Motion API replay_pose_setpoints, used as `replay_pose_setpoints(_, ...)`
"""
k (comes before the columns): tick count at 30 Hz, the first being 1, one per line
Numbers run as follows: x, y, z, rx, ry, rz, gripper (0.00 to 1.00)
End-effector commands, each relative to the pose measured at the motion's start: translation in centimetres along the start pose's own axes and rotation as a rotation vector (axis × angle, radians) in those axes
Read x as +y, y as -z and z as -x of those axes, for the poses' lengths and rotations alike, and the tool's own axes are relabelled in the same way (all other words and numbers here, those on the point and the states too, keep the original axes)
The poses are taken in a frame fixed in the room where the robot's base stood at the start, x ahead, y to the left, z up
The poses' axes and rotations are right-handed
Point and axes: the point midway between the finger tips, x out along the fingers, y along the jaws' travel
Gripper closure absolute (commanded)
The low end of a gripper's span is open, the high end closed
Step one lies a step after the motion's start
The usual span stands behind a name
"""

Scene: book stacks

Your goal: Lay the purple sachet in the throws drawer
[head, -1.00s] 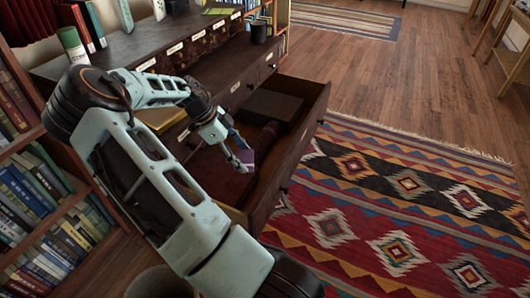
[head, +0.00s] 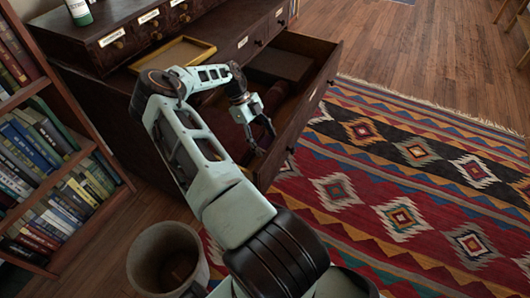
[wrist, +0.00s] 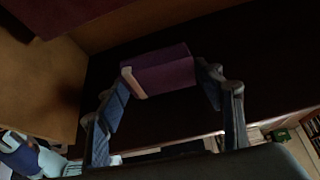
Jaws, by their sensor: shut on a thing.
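My gripper (head: 262,135) is over the front part of the open drawer (head: 318,88), pointing down into it. In the wrist view my gripper (wrist: 165,88) is shut on the purple sachet (wrist: 160,72), a small purple block with a pale edge, held between the fingertips. In the head view the sachet is hidden or too dark to make out. A dark flat box (head: 278,64) lies in the back of the drawer. A maroon thing, perhaps folded cloth, is partly hidden behind my arm. I cannot read the drawer's label.
A yellow-rimmed tray (head: 172,54) rests on the cabinet ledge, near my arm. A bookcase (head: 70,150) stands at left and a grey bin (head: 165,262) on the floor in front. The patterned rug (head: 400,165) to the right is clear.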

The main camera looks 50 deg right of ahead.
Motion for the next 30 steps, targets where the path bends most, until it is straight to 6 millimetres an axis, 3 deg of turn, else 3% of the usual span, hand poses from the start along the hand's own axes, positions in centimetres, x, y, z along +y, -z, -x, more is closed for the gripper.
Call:
replay_pose_setpoints(14,0.0,-2.6,-4.6,0.001,0.001,0.001,0.63)
replay_pose_setpoints(30,0.0,-3.1,-5.2,-0.002,0.001,0.000,0.63)
